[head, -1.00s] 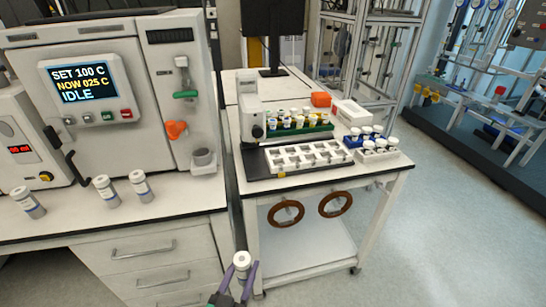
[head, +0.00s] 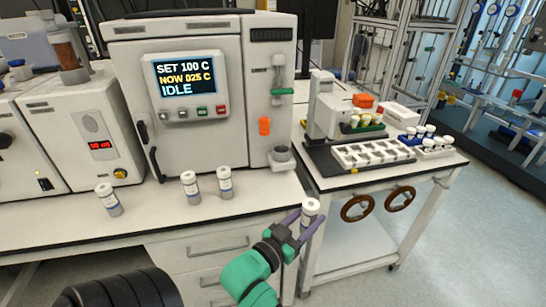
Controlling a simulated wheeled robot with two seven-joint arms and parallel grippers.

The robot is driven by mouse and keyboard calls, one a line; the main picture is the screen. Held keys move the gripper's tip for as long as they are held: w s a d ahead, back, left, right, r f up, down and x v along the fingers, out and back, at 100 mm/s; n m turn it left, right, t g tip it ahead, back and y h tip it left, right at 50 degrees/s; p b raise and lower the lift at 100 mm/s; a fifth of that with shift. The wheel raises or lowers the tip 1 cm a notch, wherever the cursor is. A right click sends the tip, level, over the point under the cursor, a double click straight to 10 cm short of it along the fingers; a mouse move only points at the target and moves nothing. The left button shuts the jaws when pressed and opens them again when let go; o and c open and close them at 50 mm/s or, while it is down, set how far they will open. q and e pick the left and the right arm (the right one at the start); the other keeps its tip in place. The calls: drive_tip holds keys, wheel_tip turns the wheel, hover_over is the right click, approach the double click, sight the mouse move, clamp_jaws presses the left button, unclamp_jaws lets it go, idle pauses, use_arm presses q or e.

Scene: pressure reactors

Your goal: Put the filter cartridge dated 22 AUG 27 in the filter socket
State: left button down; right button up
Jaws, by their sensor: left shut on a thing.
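My left gripper (head: 307,217) is shut on a white cartridge (head: 310,207) with a grey lower part. It holds the cartridge upright in front of the bench's right end, near the gap to the side table. Three similar cartridges stand on the bench: one at left (head: 109,200), one in the middle (head: 190,187) and one at right (head: 225,183). Their dates are too small to read. A grey round cup (head: 281,155), which looks like the filter socket, sits at the reactor's lower right, up and left of the held cartridge. My right gripper is not in view.
The reactor cabinet (head: 126,56) has a screen reading SET 100 C, NOW 025 C, IDLE. An orange handle (head: 264,126) and a green handle (head: 283,91) are above the cup. The side table holds a white rack (head: 372,153) and vials. The bench front is clear.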

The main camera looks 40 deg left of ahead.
use_arm(q)
drive_tip(key=s+a+r+n+g+y+b, duration=0.1)
drive_tip(key=s+a+r+n+g+y, duration=0.1)
drive_tip(key=a+r+n+y, duration=0.7)
drive_tip(key=w+a+m+b, duration=0.1)
drive_tip(key=w+a, duration=0.2)
drive_tip(key=w, duration=0.2)
drive_tip(key=w+a+r+m+b, duration=0.1)
drive_tip(key=w+a, duration=0.3)
drive_tip(key=w, duration=0.1)
drive_tip(key=w+a+m+b, duration=0.1)
drive_tip(key=w+a, duration=0.3)
drive_tip(key=w, duration=0.2)
drive_tip(key=shift+a+r, duration=0.2)
drive_tip(key=shift+w+a+f, duration=0.15)
drive_tip(key=shift+w+f, duration=0.05)
drive_tip(key=shift+f, duration=1.85)
drive_tip(key=c, duration=0.6)
unclamp_jaws()
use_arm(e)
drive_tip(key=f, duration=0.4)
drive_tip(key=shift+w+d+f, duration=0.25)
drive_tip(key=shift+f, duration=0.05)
